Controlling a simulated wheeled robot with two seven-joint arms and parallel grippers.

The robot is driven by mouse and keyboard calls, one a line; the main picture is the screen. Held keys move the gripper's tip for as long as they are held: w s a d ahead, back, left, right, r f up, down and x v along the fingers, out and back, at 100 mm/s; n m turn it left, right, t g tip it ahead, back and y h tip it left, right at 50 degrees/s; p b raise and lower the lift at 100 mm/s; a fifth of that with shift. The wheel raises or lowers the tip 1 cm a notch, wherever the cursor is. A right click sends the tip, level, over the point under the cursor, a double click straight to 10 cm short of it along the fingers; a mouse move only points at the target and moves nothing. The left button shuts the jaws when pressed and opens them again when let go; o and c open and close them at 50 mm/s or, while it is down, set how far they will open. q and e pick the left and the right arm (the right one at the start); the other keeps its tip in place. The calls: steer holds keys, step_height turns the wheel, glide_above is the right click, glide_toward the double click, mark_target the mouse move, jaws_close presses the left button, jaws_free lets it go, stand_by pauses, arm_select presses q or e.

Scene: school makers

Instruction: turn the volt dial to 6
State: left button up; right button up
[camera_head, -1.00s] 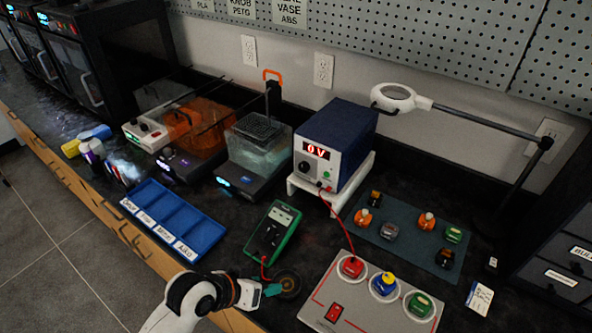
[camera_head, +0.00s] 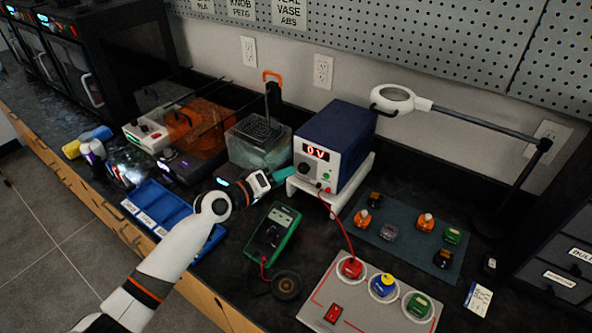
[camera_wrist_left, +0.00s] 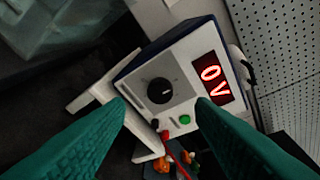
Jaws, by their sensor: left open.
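The blue power supply (camera_head: 340,140) stands on a white stand, and its red display (camera_head: 316,152) reads 0 V. The black volt dial (camera_head: 304,167) is on its front face, below the display. In the left wrist view the dial (camera_wrist_left: 160,91) has a pale pointer mark and lies between and beyond my fingers. My left gripper (camera_head: 284,176) has teal fingertips and is in front of the supply, to the left of its front face. In the wrist view the left gripper (camera_wrist_left: 161,112) is open and empty, with the dial apart from both fingers. My right gripper is not in view.
A red lead (camera_head: 341,222) runs from the supply to a grey panel (camera_head: 321,292) with several coloured knobs. A green multimeter (camera_head: 272,232) lies in front. A clear tank (camera_head: 257,149) stands left of the supply. A magnifier lamp (camera_head: 395,98) hangs at its right.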

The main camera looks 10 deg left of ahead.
mark_target(301, 169)
arm_select(q)
steer(key=x, duration=0.5)
steer(key=shift+w+d+f, duration=0.1)
steer(key=shift+w+d, duration=0.1)
steer(key=shift+w, duration=0.05)
steer(key=c, duration=1)
